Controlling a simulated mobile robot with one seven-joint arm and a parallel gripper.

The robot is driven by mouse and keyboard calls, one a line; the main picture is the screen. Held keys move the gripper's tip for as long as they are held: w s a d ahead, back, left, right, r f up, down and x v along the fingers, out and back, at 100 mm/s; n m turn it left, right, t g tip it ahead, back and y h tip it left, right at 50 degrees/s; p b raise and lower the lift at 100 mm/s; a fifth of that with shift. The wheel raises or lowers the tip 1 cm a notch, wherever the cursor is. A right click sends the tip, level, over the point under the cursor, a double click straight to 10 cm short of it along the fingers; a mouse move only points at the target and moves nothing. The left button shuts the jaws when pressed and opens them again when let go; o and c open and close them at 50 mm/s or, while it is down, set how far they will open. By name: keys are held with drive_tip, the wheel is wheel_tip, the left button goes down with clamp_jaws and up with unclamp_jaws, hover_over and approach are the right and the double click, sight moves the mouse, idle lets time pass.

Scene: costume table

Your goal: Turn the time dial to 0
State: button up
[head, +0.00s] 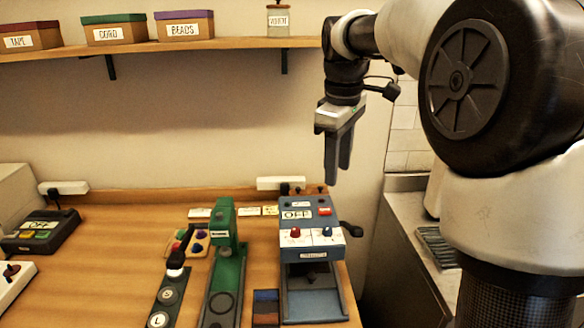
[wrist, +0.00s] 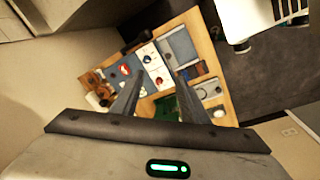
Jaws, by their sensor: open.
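The blue press machine (head: 310,255) stands at the right end of the wooden table. Its sloped front panel carries a red dial (head: 295,232) and a blue dial (head: 327,231); the small labels are too fine to read, so I cannot tell which is the time dial. Its display (head: 296,215) reads OFF. My gripper (head: 338,178) is open and empty, pointing down, high above the back of the machine and clear of it. In the wrist view the machine's white dial panel (wrist: 151,67) lies far below, between my fingers.
A green press (head: 226,275) stands left of the blue machine, with a dark strip of round buttons (head: 165,298) beyond it. A dark crank handle (head: 351,230) sticks out at the machine's right. A shelf (head: 240,43) with labelled boxes runs above. The air around my gripper is free.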

sight(328, 228)
drive_tip(key=w+f+n+g, duration=0.2)
drive_tip(key=w+f+n, duration=0.3)
drive_tip(key=w, duration=0.4)
drive_tip(key=shift+m, duration=0.5)
drive_tip(key=f, duration=1.2)
drive_tip(key=d+f, duration=0.1)
drive_tip(key=f, duration=0.5)
clamp_jaws()
